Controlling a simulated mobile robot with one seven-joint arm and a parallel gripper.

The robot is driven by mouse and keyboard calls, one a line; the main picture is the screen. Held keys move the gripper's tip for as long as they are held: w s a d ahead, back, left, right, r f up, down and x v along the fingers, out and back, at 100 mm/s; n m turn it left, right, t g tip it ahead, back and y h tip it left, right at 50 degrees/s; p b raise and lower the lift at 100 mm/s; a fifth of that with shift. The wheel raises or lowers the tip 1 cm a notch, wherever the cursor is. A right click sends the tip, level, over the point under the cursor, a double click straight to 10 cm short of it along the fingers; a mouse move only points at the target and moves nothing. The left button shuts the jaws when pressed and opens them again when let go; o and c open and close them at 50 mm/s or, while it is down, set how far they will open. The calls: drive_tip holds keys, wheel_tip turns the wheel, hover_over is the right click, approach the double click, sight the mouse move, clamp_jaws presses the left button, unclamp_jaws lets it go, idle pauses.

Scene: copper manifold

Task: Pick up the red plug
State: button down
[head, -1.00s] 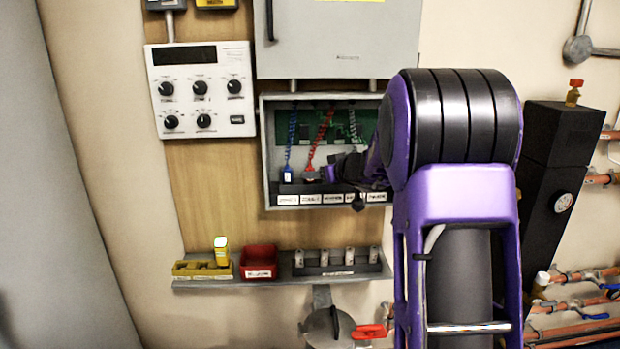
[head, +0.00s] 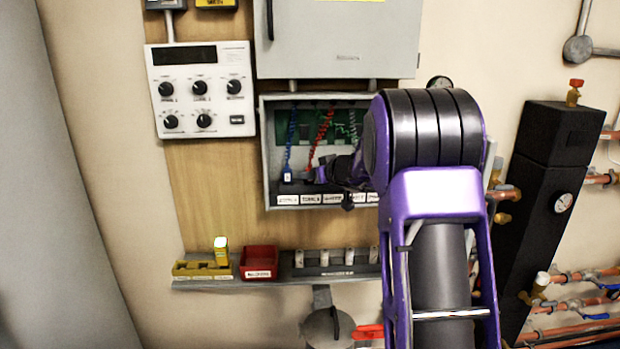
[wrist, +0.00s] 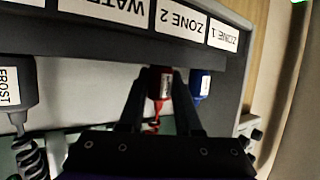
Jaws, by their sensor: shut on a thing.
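The red plug (wrist: 160,82) sits between the two fingers of my gripper (wrist: 158,78) in the wrist view, below the ZONE 2 label as the picture stands. My gripper is shut on it. The plug appears to be still at the ledge; I cannot tell whether it is seated or loose. In the head view my gripper (head: 312,177) is inside the open grey box and mostly hides the plug. The red coiled cable (head: 322,132) runs up from there.
A blue plug (wrist: 201,86) stands close beside the red one, near the ZONE 1 label; its coiled cable (head: 291,130) hangs in the box. A dark FROST plug (wrist: 16,88) is on the other side. The box's label ledge (wrist: 120,45) is close to my fingers. A shelf (head: 215,283) lies below.

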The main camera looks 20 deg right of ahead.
drive_tip(key=shift+r, duration=1.55)
drive_tip(key=shift+s+r, duration=0.25)
drive_tip(key=s+a, duration=0.1)
drive_tip(key=s, duration=0.7)
drive_tip(key=s+a, duration=0.2)
drive_tip(key=s, duration=0.7)
drive_tip(key=shift+a, duration=0.25)
